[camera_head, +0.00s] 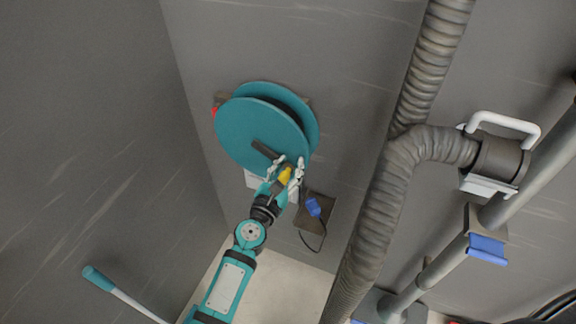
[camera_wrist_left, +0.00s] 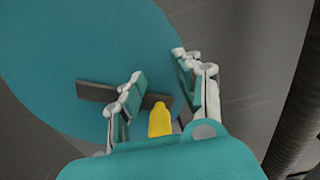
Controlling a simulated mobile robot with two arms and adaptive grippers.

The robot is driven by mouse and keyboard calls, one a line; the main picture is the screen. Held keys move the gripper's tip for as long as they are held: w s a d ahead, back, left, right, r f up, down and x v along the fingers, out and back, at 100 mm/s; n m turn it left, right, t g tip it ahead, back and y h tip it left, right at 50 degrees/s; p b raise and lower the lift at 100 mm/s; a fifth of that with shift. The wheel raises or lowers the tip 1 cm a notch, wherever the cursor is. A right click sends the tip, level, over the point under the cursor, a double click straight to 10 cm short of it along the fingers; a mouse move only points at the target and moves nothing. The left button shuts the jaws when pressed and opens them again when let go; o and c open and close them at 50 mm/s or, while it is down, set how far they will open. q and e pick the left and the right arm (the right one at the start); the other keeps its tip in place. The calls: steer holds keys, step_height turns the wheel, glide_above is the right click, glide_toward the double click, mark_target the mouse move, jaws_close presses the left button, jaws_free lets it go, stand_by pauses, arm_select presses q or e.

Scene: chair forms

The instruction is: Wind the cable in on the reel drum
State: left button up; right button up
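The teal reel drum (camera_head: 262,135) is mounted on the grey wall, its round face towards me. It also fills the upper left of the left wrist view (camera_wrist_left: 70,50). A dark crank arm (camera_head: 266,150) crosses its face and carries a yellow handle (camera_head: 285,175). My left gripper (camera_head: 284,170) is at the handle. In the left wrist view its fingers stand apart, one on each side of the yellow handle (camera_wrist_left: 160,120), with visible gaps. A dark cable (camera_head: 322,240) hangs in a loop below a blue plug (camera_head: 313,207) at the lower right of the drum. My right gripper is not in view.
A thick ribbed hose (camera_head: 372,220) runs close to the right of the drum. Further right are a white handle (camera_head: 510,122), a pipe and a blue clamp (camera_head: 487,249). A teal-tipped lever (camera_head: 97,278) shows at lower left.

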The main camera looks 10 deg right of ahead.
arm_select(q)
steer(key=o, duration=0.7)
steer(key=p+v, duration=0.1)
steer(key=v, duration=0.9)
steer(key=shift+f, duration=0.15)
